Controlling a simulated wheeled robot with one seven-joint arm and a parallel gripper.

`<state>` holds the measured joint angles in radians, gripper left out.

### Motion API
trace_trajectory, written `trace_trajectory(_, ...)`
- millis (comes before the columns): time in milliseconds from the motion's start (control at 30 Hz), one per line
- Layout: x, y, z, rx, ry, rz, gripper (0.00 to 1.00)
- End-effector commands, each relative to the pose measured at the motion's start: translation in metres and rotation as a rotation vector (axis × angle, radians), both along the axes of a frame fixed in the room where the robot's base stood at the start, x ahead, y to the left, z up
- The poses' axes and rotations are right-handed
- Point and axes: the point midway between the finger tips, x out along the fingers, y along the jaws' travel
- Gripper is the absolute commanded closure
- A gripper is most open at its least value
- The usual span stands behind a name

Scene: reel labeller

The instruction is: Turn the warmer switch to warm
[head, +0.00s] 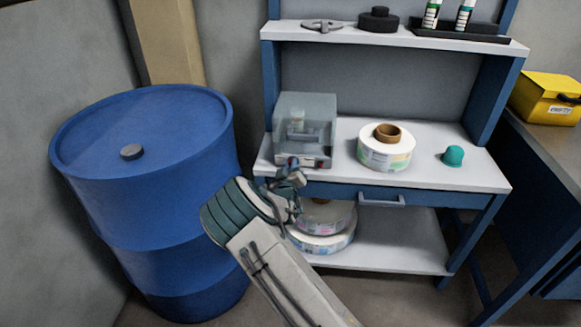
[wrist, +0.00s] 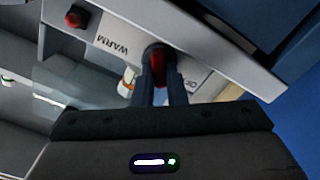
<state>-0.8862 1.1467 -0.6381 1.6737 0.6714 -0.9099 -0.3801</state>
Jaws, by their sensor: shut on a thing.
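The warmer (head: 318,120) is a grey box with a clear cover on the bench's worktop, and a small bottle shows inside it. Its switch is a red knob (wrist: 158,66) on a dark round base on the pale front panel. The word WARM is printed to the left of the knob in the wrist view; a label on the right is mostly hidden. My gripper (wrist: 160,82) is shut on the red knob, one finger on each side. In the head view my gripper (head: 291,172) is at the warmer's front, hiding part of it. The knob's exact pointing is unclear.
A red button (wrist: 76,17) sits farther along the panel. A label reel (head: 385,153) and a teal cap-like thing (head: 453,156) stand to the right on the worktop. A drawer handle (head: 382,201) lies below. A blue drum (head: 150,180) stands close on the left.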

Motion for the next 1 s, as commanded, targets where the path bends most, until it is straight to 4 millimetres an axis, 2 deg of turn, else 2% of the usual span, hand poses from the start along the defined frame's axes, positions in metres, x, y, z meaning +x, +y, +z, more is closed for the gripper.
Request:
trace_trajectory(367, 0.0003, -0.0019, -0.0043, 0.194, -0.008, -0.002, 1.00)
trace_trajectory(1000, -0.0001, -0.0065, -0.0058, 0.792, -0.029, 0.000, 1.00)
